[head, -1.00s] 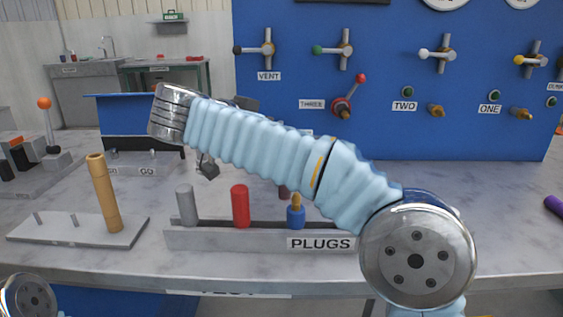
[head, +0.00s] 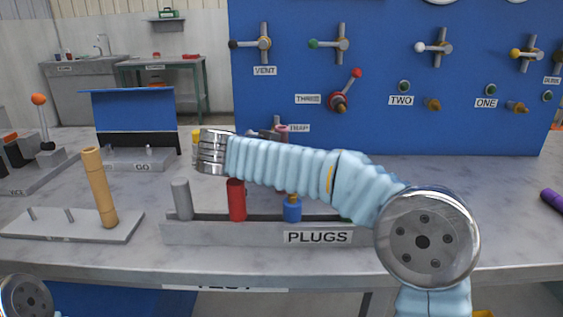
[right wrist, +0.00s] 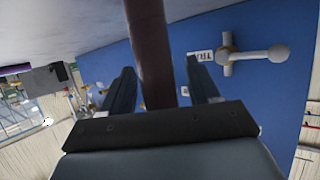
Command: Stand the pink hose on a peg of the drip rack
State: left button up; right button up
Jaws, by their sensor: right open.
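A dark pinkish-brown hose (right wrist: 150,50) runs between the two fingers of my right gripper (right wrist: 160,88) in the right wrist view. The fingers are apart on either side of it, and I cannot tell whether either touches it. In the head view a small pinkish end (head: 282,130) shows by the TRAP label; the rest is hidden behind my right forearm, as is the right gripper. My left gripper is out of view.
The PLUGS rack (head: 230,234) at the front middle holds a grey, a red (head: 237,200) and a blue plug. A blue panel (head: 380,75) with valves stands behind. The GO stand (head: 140,158) and a lever box are at the left. A purple piece (head: 552,201) lies far right.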

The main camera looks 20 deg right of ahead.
jog(key=shift+c, duration=0.2)
jog(key=c, duration=1)
